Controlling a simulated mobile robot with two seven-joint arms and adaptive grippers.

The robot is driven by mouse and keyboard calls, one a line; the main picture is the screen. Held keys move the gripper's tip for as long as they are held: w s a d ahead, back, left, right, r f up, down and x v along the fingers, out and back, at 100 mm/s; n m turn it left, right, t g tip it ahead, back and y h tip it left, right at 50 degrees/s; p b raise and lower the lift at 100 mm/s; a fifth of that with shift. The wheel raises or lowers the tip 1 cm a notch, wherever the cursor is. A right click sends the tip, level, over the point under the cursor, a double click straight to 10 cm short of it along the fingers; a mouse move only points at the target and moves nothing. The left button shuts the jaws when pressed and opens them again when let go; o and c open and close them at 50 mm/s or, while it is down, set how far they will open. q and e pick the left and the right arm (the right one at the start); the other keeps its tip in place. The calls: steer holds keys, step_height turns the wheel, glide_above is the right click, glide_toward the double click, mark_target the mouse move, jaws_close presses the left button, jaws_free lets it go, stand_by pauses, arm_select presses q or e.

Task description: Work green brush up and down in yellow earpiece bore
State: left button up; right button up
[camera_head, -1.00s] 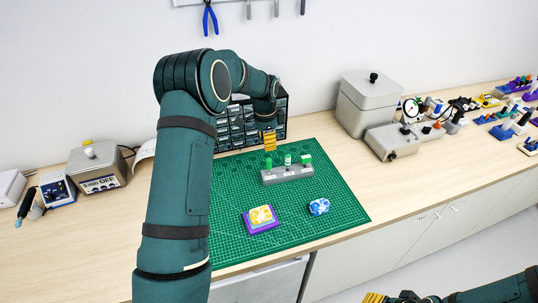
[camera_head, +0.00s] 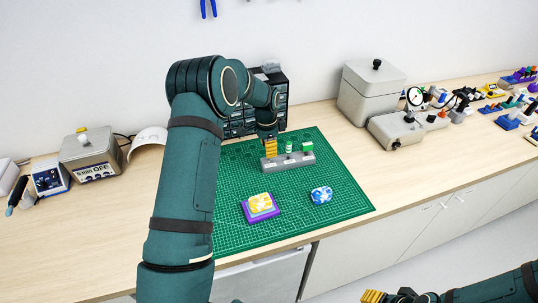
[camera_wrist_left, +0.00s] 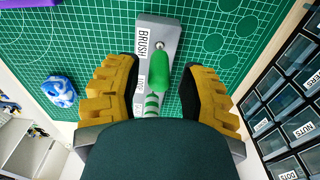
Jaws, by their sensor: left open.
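A grey holder (camera_head: 300,160) stands on the mat with several upright tools. The green brush (camera_wrist_left: 161,76) rises at its BRUSH label in the left wrist view. My left gripper (camera_head: 270,149) is open, with its ridged yellow fingers (camera_wrist_left: 157,82) on either side of the brush handle and gaps showing. In the head view the fingers hide most of the brush. The yellow and white earpiece (camera_head: 260,202) sits on a purple base (camera_head: 262,216) nearer the front of the mat; its bore cannot be made out. My right gripper (camera_head: 374,297) is partly visible at the bottom edge, its opening unclear.
A green-and-white striped tool (camera_head: 289,147) and another green-topped tool (camera_head: 307,147) stand in the holder. A blue and white piece (camera_head: 321,195) lies right of the earpiece. Drawer cabinets (camera_head: 240,122) stand close behind the gripper. The mat's front (camera_head: 300,222) is clear.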

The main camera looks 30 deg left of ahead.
arm_select(q)
steer(key=shift+f, duration=0.3)
steer(key=shift+c, duration=0.4)
jaws_close()
steer(key=shift+r+p, duration=0.85)
steer(key=shift+r, duration=0.8)
steer(key=shift+r+p, duration=1.35)
steer(key=shift+r, duration=1.05)
